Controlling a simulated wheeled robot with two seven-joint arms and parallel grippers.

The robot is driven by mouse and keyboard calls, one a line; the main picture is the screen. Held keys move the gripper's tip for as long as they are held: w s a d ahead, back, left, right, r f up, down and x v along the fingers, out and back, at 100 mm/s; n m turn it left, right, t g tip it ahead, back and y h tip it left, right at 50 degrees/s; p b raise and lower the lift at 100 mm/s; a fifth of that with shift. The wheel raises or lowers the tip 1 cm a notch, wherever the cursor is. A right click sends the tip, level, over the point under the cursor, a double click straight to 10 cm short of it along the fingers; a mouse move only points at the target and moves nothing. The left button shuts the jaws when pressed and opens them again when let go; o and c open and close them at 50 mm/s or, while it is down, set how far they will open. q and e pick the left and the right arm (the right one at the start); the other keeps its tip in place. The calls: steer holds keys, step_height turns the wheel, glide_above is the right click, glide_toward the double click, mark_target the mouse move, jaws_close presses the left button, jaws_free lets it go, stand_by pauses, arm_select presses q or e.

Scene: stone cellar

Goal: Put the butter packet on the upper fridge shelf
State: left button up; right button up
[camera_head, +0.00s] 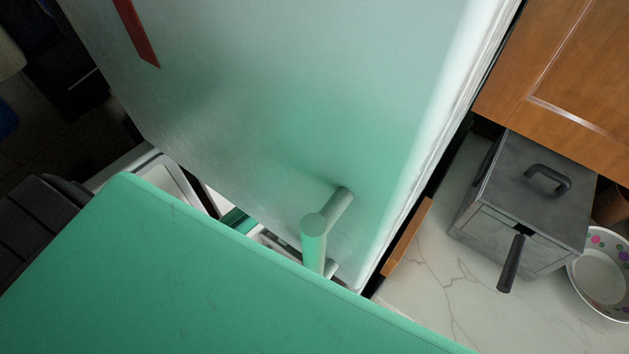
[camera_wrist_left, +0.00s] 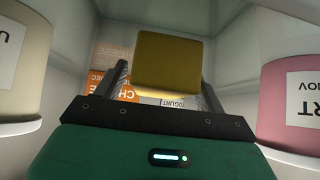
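The yellow butter packet (camera_wrist_left: 168,65) is in the upper middle of the left wrist view, inside the fridge. My left gripper (camera_wrist_left: 163,78) reaches toward it, one finger on each side. A narrow gap shows between the packet and the left finger; the right finger looks close to its edge, and I cannot tell whether it touches. The surface under the packet is hidden. In the head view the fridge door (camera_head: 290,100) stands open with its bar handle (camera_head: 314,235). The packet, both grippers and the shelves are hidden there.
A cream tub (camera_wrist_left: 22,60) stands left and a pink tub (camera_wrist_left: 290,95) right of my left gripper. Labelled cartons (camera_wrist_left: 112,75) lie behind the packet. In the head view, a grey metal box (camera_head: 530,190) and a spotted bowl (camera_head: 600,275) stand on the marble counter (camera_head: 430,290).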

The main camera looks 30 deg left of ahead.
arm_select(q)
steer(key=shift+r, duration=0.1)
steer(key=shift+s+r, duration=0.35)
steer(key=b+v, duration=0.1)
steer(key=v, duration=0.3)
steer(key=s+a+b, duration=0.1)
steer(key=s+b, duration=0.1)
steer(key=s, duration=1)
steer(key=shift+a+b, duration=0.3)
steer(key=shift+a, duration=0.05)
steer(key=shift+r, duration=0.1)
